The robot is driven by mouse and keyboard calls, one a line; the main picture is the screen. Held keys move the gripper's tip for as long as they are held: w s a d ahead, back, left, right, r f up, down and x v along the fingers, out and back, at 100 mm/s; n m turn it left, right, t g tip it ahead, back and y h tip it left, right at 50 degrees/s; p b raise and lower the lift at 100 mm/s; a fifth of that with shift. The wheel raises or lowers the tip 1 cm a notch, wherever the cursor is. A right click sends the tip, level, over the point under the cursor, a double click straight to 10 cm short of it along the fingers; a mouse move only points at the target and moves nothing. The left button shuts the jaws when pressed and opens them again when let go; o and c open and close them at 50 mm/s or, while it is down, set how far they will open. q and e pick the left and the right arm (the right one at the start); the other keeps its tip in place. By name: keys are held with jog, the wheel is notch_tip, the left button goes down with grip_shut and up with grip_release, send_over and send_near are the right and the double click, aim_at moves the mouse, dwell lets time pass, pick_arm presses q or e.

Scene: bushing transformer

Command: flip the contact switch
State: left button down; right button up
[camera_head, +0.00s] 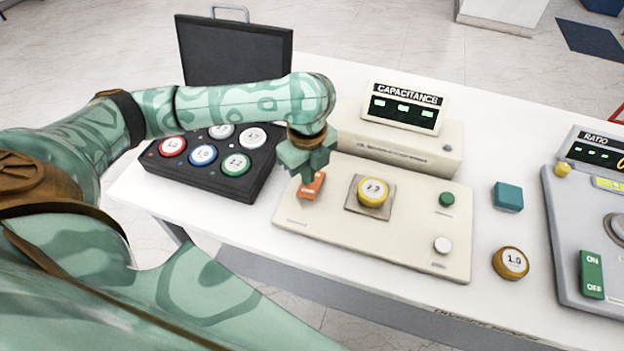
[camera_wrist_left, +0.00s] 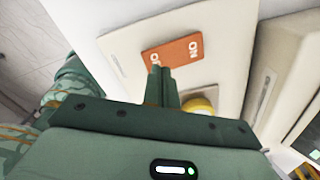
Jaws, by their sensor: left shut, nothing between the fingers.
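The contact switch is an orange rocker (camera_head: 312,186) on the left part of the cream capacitance panel (camera_head: 410,216). In the left wrist view the switch (camera_wrist_left: 172,53) shows white lettering, partly hidden by my fingers. My left gripper (camera_head: 307,178) is shut and empty. Its fingertips are right at the switch, over one end of it; I cannot tell whether they touch. In the left wrist view the closed fingers (camera_wrist_left: 160,72) overlap the switch's lower-left end. My right gripper is not in view.
A yellow disc (camera_head: 373,191) sits on the panel close to the switch. A black tray (camera_head: 264,178) with several coloured discs lies to the left. The capacitance display (camera_head: 404,106) stands behind. A teal block (camera_head: 508,196), a loose disc (camera_head: 511,263) and a grey ratio unit (camera_head: 566,265) are right.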

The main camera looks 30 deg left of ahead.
aim_at(308, 189)
pick_arm(q)
jog(key=shift+f+b, duration=0.35)
jog(key=shift+f, duration=1.2)
dwell(0.6)
notch_tip(308, 189, up, 3)
jog(key=p, duration=0.4)
notch_tip(308, 189, up, 4)
jog(key=p, duration=0.6)
jog(key=shift+r, duration=0.1)
dwell(0.4)
